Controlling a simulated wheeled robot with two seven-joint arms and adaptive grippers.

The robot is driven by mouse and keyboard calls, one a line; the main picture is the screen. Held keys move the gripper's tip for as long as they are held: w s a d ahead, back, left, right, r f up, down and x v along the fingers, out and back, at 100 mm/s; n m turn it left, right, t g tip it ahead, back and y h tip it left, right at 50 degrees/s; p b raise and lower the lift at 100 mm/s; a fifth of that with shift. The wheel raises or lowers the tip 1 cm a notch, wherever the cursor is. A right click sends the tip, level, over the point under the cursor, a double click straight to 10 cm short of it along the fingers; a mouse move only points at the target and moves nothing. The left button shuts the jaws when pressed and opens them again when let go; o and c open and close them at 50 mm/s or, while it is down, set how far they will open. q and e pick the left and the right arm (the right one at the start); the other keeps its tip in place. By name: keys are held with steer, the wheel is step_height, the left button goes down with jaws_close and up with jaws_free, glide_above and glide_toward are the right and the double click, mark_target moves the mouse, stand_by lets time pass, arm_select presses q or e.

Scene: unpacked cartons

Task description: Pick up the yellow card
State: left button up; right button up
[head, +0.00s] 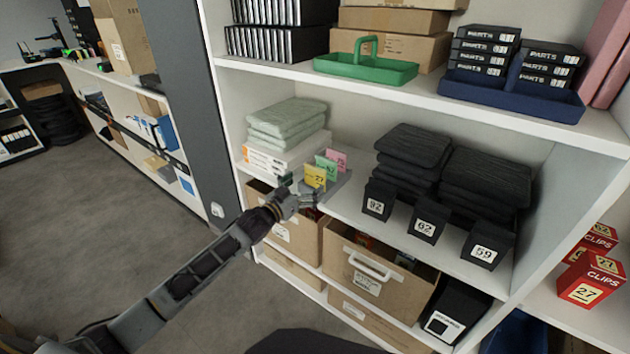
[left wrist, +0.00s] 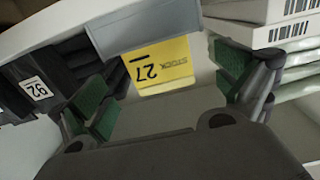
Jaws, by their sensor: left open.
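The yellow card (head: 315,177), marked 27, stands in a grey holder on the middle shelf. A green card (head: 326,165) and a pink card (head: 339,158) stand behind it. My left gripper (head: 298,191) is open in front of the holder, at the yellow card. In the left wrist view, which looks upside down, the yellow card (left wrist: 163,72) with "STOCK 27" lies between the two green-padded fingers, with space on both sides. The grey holder edge (left wrist: 155,28) shows above it there. My right gripper is not in view.
Folded green cloths (head: 287,122) on white boxes (head: 283,154) are left of the cards. Dark folded stacks (head: 407,155) and black numbered boxes (head: 378,200) are to the right. The upper shelf holds a green caddy (head: 366,67); cardboard boxes (head: 378,285) fill the level below.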

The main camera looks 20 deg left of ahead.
mark_target(314, 178)
arm_select(q)
steer(key=shift+w+d, duration=0.1)
steer(key=shift+w, duration=0.1)
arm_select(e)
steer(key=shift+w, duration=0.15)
arm_select(q)
steer(key=shift+w+d+b, duration=0.15)
steer(key=shift+w+b, duration=0.15)
steer(key=shift+w, duration=0.1)
steer(key=shift+w+d, duration=0.2)
steer(key=shift+w, duration=0.3)
steer(key=shift+b+x, duration=0.65)
steer(key=shift+x, duration=0.65)
steer(key=shift+w, duration=0.15)
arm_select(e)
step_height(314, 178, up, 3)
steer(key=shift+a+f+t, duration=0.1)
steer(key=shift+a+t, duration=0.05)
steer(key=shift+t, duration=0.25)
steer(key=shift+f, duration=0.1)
arm_select(q)
steer(key=c, duration=1.1)
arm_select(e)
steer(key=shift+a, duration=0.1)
